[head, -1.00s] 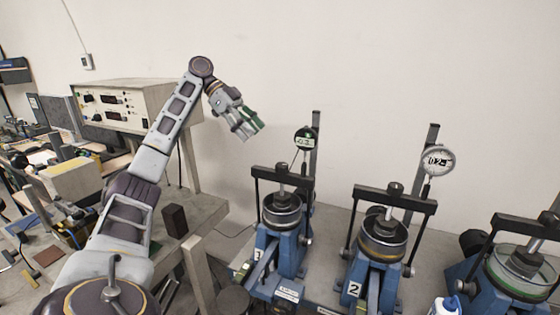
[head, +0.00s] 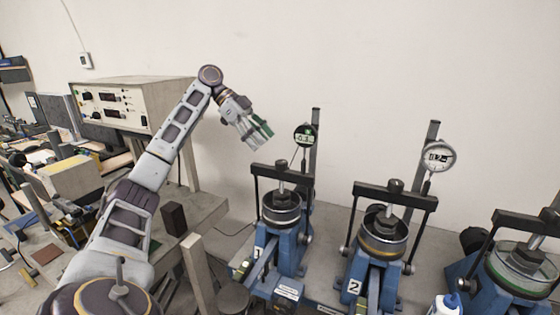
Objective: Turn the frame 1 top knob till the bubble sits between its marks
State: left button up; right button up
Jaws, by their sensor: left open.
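Frame 1 (head: 288,238) is the blue lever frame marked 1, left of the other two. Its top knob (head: 282,165) is a small dark knob above the black crossbar. A round dark dial gauge (head: 305,135) stands behind it on a post. The bubble and its marks are too small to make out. My left gripper (head: 257,137) is open and empty, in the air above and left of the frame 1 knob, apart from it. My right gripper is not in view.
Frame 2 (head: 377,244) with a white dial (head: 438,156) stands to the right, and a third frame (head: 515,270) is at the right edge. A white bottle (head: 446,305) is at the front. A cream instrument box (head: 128,103) stands at the left.

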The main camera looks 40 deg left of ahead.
aim_at(281, 160)
pick_arm(q)
jog(key=shift+x, duration=4.55)
jog(key=shift+c, duration=0.4)
